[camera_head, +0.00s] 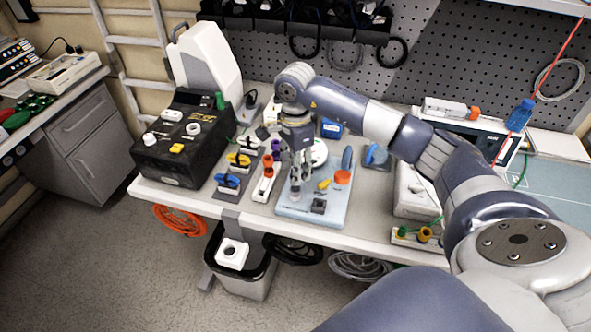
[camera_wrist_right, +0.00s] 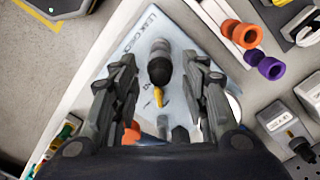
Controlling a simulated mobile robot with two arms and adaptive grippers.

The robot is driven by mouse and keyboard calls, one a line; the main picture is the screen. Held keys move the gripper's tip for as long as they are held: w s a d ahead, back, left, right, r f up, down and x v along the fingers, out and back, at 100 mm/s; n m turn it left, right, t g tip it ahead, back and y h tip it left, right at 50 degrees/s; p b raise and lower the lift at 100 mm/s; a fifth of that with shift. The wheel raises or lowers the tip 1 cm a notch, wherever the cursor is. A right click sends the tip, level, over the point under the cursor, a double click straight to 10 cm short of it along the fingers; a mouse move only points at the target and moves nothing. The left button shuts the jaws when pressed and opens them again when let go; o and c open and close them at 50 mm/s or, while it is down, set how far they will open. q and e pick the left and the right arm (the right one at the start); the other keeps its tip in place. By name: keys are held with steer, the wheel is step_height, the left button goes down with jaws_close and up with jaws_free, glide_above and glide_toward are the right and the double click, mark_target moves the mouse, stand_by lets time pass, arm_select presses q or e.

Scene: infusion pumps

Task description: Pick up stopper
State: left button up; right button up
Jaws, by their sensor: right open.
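A small dark, rounded piece with a greyer end (camera_wrist_right: 160,66) shows between the fingers in the right wrist view and looks like the stopper, though I cannot be sure. A dark block (camera_head: 318,206) sits near the front of the light-blue leak-check board (camera_head: 296,212); I cannot tell if it is the same piece. My right gripper (camera_head: 297,186) points down over the board's left part. In the wrist view its fingers (camera_wrist_right: 157,78) are apart, with visible gaps beside the dark piece. My left gripper is out of view.
A white box (camera_head: 412,190) is right. A bin (camera_head: 243,277) stands below the table edge.

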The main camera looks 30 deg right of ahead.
steer(key=c, duration=0.9)
steer(key=shift+c, duration=0.3)
steer(key=shift+r, duration=0.1)
